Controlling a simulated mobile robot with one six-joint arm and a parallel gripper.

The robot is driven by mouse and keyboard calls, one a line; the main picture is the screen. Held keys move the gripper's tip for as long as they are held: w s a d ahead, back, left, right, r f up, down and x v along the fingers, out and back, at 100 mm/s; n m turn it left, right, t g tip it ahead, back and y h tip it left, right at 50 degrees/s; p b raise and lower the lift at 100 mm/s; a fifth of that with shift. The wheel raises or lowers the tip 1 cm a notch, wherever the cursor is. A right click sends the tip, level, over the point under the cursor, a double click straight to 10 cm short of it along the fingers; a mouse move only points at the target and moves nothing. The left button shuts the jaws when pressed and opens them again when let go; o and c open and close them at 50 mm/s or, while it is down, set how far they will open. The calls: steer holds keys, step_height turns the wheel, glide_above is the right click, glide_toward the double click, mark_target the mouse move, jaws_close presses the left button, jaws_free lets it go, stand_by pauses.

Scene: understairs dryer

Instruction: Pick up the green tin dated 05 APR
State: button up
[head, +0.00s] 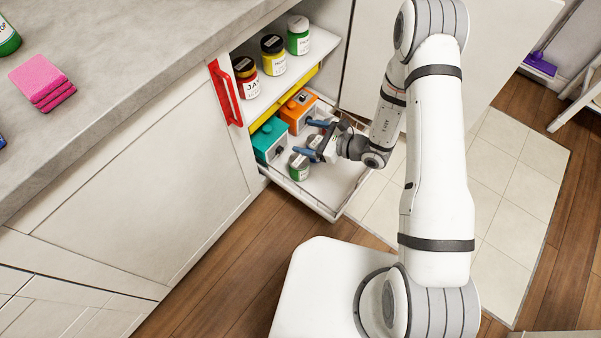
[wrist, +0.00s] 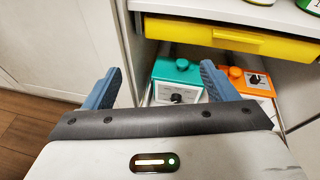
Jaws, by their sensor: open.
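A small green tin (head: 299,168) with a grey lid and pale label stands upright in the low pulled-out tray (head: 330,206). A green-labelled jar (head: 299,38) stands on the shelf above. I cannot read a date on either. My gripper (head: 311,139) is over the tray, just behind and right of the tin, its blue fingers spread apart. Something grey shows near the fingers, too small to tell. In the wrist view my gripper (wrist: 160,88) is open with no tin visible between the fingers. I cannot tell whether a finger touches the tin.
A teal box (head: 270,138) and an orange box (head: 298,110) stand at the tray's left and back. Above them are a yellow drawer (wrist: 230,38) and a shelf with red (head: 246,77) and yellow (head: 273,54) jars. A red handle (head: 225,92) stands at the cabinet's left edge.

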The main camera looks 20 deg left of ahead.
mark_target(306, 171)
steer(key=f+m+t+b, duration=0.1)
steer(key=f, duration=0.6)
steer(key=d+f+m+t+h+b, duration=0.1)
steer(key=f+m+b, duration=0.1)
steer(key=f, duration=0.6)
steer(key=d+f+m+t+h+b, duration=0.1)
steer(key=f+b, duration=0.1)
steer(key=f, duration=0.6)
steer(key=shift+d, duration=0.1)
steer(key=b+x, duration=0.2)
steer(key=x, duration=0.5)
steer(key=shift+w, duration=0.2)
steer(key=shift+r, duration=0.1)
steer(key=c, duration=1.1)
